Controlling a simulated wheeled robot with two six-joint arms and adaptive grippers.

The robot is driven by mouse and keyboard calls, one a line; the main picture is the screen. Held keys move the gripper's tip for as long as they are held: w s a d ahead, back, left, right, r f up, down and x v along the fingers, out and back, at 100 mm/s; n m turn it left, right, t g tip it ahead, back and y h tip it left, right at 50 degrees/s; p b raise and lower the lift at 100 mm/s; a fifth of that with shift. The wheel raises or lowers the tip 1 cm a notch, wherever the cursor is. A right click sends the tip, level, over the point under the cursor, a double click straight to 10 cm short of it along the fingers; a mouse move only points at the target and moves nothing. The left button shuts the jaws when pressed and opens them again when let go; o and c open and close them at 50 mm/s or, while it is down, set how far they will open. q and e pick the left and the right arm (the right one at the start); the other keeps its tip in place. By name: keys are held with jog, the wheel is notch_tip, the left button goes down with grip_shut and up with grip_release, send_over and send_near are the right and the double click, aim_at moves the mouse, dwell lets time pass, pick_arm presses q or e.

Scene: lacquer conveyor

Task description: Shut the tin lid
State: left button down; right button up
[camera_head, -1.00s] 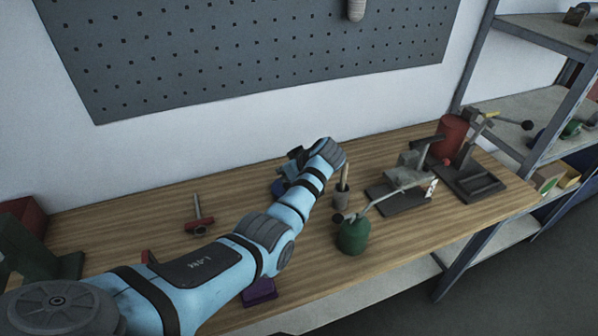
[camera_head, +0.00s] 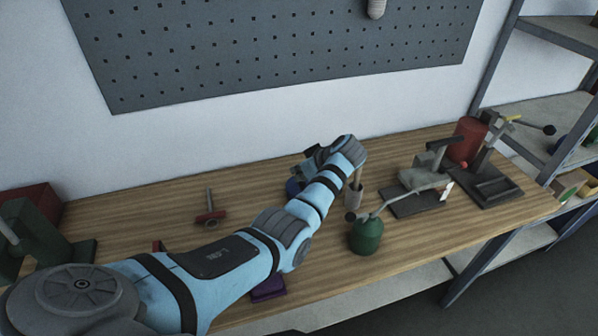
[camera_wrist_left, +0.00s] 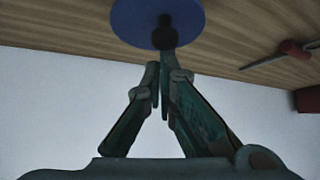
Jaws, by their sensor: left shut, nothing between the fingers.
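A round blue disc (camera_wrist_left: 140,22) with a dark knob (camera_wrist_left: 165,34) lies on the wooden bench in the left wrist view; I take it for the tin lid. In the head view only a bit of the blue (camera_head: 293,187) shows beside my left arm, which hides the rest. I cannot tell whether the lid is open or shut. My left gripper (camera_wrist_left: 161,60) is shut and empty, its fingertips close to the knob; I cannot tell whether they touch it. In the head view the gripper (camera_head: 313,157) is mostly behind my wrist. My right gripper is not in view.
A green oil can (camera_head: 366,236) and a grey cup (camera_head: 354,197) stand right of my arm. A red-based tool (camera_head: 210,217) lies left, a purple item (camera_head: 268,289) near the front edge. Presses (camera_head: 428,172) and a red canister (camera_head: 468,140) stand farther right. A pegboard wall is behind.

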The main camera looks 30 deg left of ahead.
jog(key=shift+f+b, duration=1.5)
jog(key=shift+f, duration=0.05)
